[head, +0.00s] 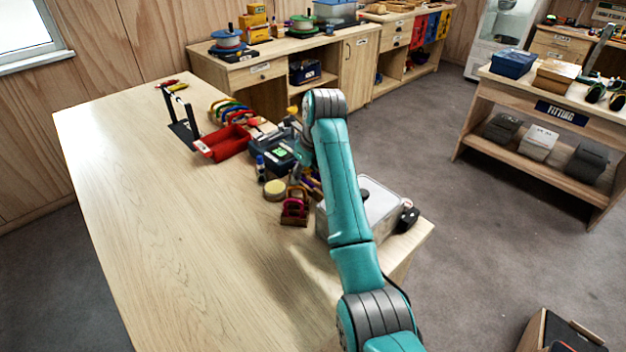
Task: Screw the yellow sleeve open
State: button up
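No yellow sleeve can be made out for certain. A small yellow patch (293,110) shows just left of my wrist, too small to identify. A row of coloured carabiners (229,110), one of them yellow, stands on the wooden table behind the red tray. A magenta carabiner-like piece (293,211) is nearer, beside a round yellowish disc (275,190). My teal arm reaches up over the table's right side, and its wrist bends down among the gear. My gripper's fingers are hidden, so what they touch or hold does not show.
The wooden table (165,230) is bare at its left and front. A red tray (222,145), a black stand with a bar (181,112), a dark case (277,158) and a pale bin (385,207) crowd its back and right. A FITTING bench (562,113) stands apart at right.

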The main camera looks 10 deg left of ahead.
jog(key=shift+r, duration=1.35)
jog(key=shift+w+d, duration=0.45)
jog(key=shift+w, duration=0.1)
jog(key=shift+d+f, duration=0.1)
jog(key=shift+f, duration=1.3)
